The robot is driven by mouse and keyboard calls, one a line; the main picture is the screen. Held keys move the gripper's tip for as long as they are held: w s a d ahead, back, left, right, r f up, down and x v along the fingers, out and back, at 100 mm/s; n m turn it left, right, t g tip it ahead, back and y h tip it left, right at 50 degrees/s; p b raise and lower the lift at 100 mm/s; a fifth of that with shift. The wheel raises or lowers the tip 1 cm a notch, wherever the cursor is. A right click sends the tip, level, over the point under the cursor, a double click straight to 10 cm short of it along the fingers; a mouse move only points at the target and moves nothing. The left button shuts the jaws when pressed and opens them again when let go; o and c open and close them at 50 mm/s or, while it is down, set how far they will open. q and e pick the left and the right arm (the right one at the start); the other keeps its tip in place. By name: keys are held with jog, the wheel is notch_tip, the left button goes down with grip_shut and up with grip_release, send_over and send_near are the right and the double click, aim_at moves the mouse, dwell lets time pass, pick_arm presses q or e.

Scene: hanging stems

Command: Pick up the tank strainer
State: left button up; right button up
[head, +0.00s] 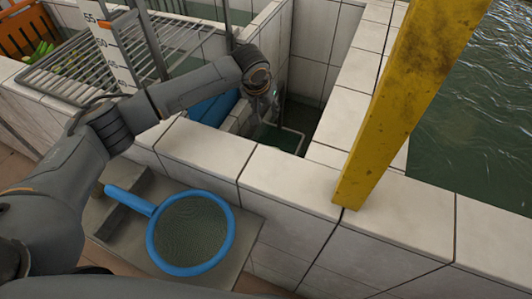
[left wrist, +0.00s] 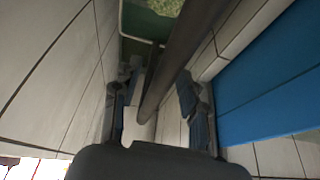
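A blue-rimmed round strainer (head: 190,232) with dark mesh and a blue handle lies on a grey slab at the front left in the head view. Down in the tiled recess, a pale frame with green inside (head: 278,137) shows partly. My left gripper (head: 266,104) reaches down into this recess, away from the blue strainer. In the left wrist view its fingers (left wrist: 158,112) are apart, with a dark rod (left wrist: 178,60) running between them or just beyond; I cannot tell if it touches them. A green panel (left wrist: 150,20) lies past the fingertips. My right gripper is out of view.
A yellow post (head: 405,100) stands on the tiled wall right of the recess, with dark water (head: 475,125) beyond. A wire rack (head: 85,60) and a marked gauge board (head: 108,45) are at the upper left. Tiled walls closely surround the left gripper.

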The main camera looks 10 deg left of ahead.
pick_arm(q)
grip_shut()
